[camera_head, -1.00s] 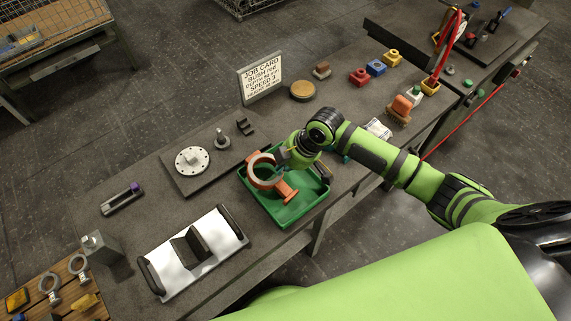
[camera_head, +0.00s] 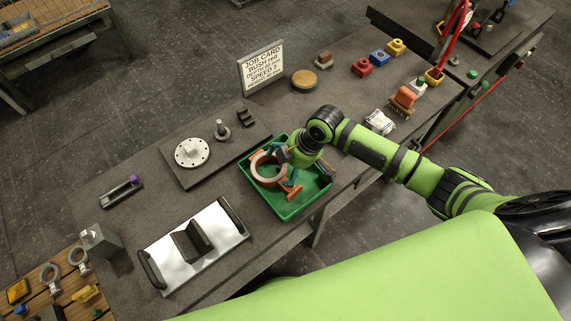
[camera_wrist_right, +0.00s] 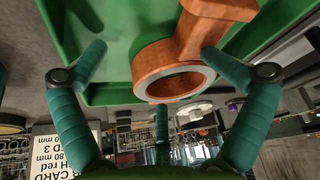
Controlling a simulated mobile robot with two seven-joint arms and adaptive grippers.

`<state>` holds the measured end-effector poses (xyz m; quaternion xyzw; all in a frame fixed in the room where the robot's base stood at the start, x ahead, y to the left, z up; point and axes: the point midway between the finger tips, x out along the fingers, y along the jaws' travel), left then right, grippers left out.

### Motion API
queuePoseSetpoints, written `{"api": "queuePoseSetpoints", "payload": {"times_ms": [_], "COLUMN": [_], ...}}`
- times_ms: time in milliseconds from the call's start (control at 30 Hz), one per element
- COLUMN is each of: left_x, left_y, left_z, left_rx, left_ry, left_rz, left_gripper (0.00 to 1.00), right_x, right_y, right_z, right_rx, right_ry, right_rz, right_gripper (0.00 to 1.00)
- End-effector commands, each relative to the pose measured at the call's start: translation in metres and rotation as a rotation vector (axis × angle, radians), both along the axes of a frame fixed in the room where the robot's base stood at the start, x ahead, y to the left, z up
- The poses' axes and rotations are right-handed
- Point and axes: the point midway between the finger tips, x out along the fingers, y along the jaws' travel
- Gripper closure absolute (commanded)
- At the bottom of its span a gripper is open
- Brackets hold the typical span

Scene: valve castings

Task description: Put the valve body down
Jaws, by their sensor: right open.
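The valve body (camera_head: 268,181) is an orange casting with a pale-edged ring at one end. It lies inside the green tray (camera_head: 291,214), and its ring is at the tray's left part. My right gripper (camera_head: 285,168) is over the tray, at the ring. In the right wrist view the valve body (camera_wrist_right: 168,62) lies against the green tray (camera_wrist_right: 122,75). There the teal fingers of my right gripper (camera_wrist_right: 156,68) are spread, with one fingertip close to the casting's neck; I cannot tell whether it touches. My left gripper is not in view.
A dark plate (camera_head: 208,174) with a flanged disc stands left of the tray. A white plate with black handles (camera_head: 207,258) is at the front left. The job card (camera_head: 261,66) stands behind. A brush (camera_head: 403,98) and a white packet (camera_head: 380,122) lie to the right.

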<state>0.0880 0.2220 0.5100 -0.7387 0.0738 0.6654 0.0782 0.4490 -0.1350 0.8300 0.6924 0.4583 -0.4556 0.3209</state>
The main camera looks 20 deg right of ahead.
Motion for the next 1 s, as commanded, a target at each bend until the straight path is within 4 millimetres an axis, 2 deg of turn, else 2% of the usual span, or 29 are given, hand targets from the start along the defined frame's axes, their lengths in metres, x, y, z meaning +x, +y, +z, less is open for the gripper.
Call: {"api": "queuePoseSetpoints", "payload": {"times_ms": [100,367,800,1000], "left_x": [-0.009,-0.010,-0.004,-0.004], "left_y": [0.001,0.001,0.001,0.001], "left_z": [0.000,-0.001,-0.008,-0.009], "left_rx": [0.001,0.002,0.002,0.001], "left_ry": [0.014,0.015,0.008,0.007], "left_rz": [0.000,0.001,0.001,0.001], "left_gripper": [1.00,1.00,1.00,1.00], "right_x": [0.000,0.000,-0.014,-0.018], "right_y": [0.000,-0.003,-0.033,-0.039], "right_z": [0.001,0.010,0.090,0.110], "right_rx": [0.002,0.003,0.001,0.004], "right_ry": [-0.001,-0.004,-0.008,-0.005], "right_rz": [0.000,0.000,0.001,0.000], "right_gripper": [0.00,0.00,0.00,0.00]}}
